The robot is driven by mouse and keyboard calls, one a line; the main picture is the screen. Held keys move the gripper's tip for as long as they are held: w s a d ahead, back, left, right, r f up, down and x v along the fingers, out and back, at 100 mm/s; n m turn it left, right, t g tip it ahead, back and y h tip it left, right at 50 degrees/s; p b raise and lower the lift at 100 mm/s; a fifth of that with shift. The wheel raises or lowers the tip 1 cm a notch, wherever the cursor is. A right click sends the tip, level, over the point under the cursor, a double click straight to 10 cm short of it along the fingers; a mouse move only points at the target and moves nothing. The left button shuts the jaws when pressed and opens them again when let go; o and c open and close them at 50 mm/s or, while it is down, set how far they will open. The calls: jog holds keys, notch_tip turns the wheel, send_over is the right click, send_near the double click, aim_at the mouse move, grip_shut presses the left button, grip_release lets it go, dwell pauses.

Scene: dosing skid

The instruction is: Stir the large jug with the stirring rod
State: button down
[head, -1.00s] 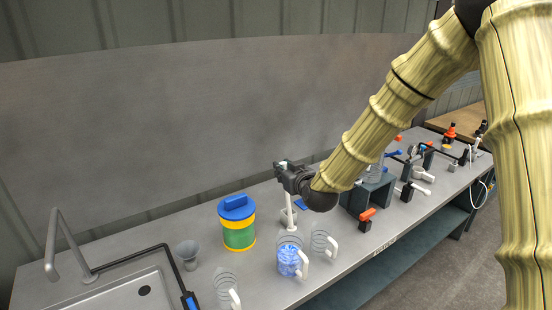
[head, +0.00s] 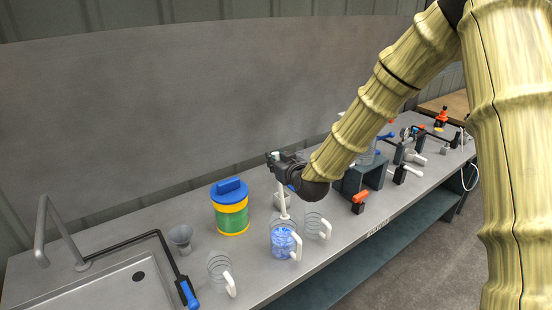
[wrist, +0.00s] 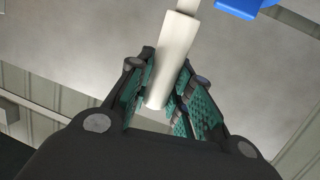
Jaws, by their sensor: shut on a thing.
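My gripper (head: 279,163) is shut on the upper part of the white stirring rod (head: 282,199), which hangs almost upright. In the wrist view the pale rod (wrist: 172,58) sits between the green-padded fingers (wrist: 160,102). The largest jug (head: 284,243) is clear, holds blue contents and has a white handle at its right. It stands on the bench below my gripper. The rod's lower end overlaps the jug's mouth in the head view; I cannot tell how far inside it reaches.
A clear jug (head: 314,226) stands close at the right, another (head: 220,272) at the front left. A green and yellow container with a blue lid (head: 230,208) stands left of the rod. A grey cup (head: 181,239), sink and tap are further left. Dark blocks and fittings fill the right side.

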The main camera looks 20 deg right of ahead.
jog(key=shift+w+a+f+b, duration=0.1)
jog(key=shift+w+f+b, duration=0.15)
jog(key=shift+f, duration=0.4)
jog(key=shift+w+f+b, duration=0.1)
jog(key=shift+f+b, duration=0.2)
jog(key=shift+f, duration=0.3)
jog(key=shift+s+f+b, duration=0.2)
jog(key=shift+f+b, duration=3.9)
jog(key=shift+f, duration=1.55)
